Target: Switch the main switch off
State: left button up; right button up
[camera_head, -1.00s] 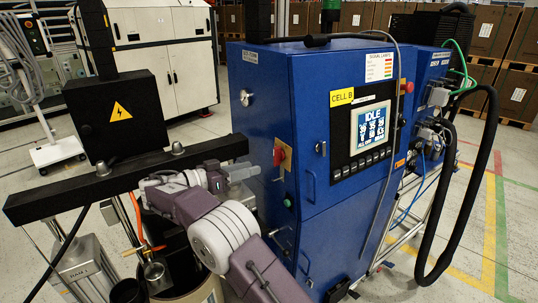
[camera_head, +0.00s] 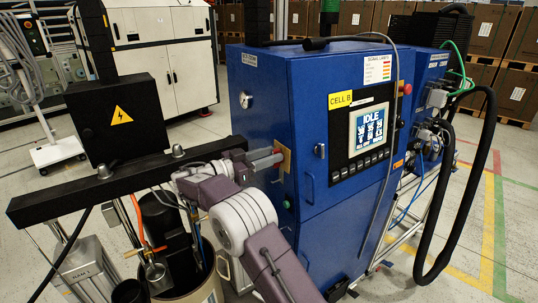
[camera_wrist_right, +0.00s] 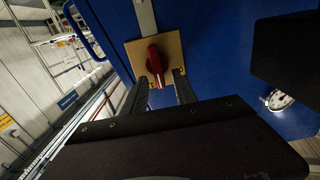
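The main switch is a red rotary knob on a yellow plate on the left side of the blue cabinet. In the right wrist view the red knob (camera_wrist_right: 155,64) stands roughly upright in the picture on its yellow plate (camera_wrist_right: 174,47). My right gripper (camera_wrist_right: 161,76) is open, with one finger on each side of the knob's lower part and a gap showing to each. In the head view my right gripper (camera_head: 268,160) reaches the yellow plate (camera_head: 286,160) and mostly hides the knob. My left gripper is not in view.
The blue cabinet (camera_head: 340,215) has a screen (camera_head: 368,129) reading IDLE and a green button below the switch. A black beam (camera_head: 120,180) with a black electrical box (camera_head: 116,115) stands at left, close to my right gripper. A drum (camera_head: 200,288) stands below. Black hoses (camera_head: 484,190) hang at right.

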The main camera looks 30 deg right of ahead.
grip_shut()
jog(key=shift+n, duration=0.4)
jog(key=shift+w+a+f+n+p, duration=0.1)
jog(key=shift+w+f+n+p, duration=0.5)
jog(key=shift+n, duration=2.25)
jog(key=shift+w+d+n+p, duration=0.1)
jog(key=shift+n+p, duration=1)
jog(key=shift+n, duration=1.8)
jog(key=shift+w+a+f+n+p, duration=0.1)
jog(key=shift+w+f+n+p, duration=0.5)
jog(key=shift+n, duration=2.25)
jog(key=shift+s+r+p, duration=0.2)
jog(key=shift+s+p, duration=0.1)
jog(key=shift+s, duration=0.05)
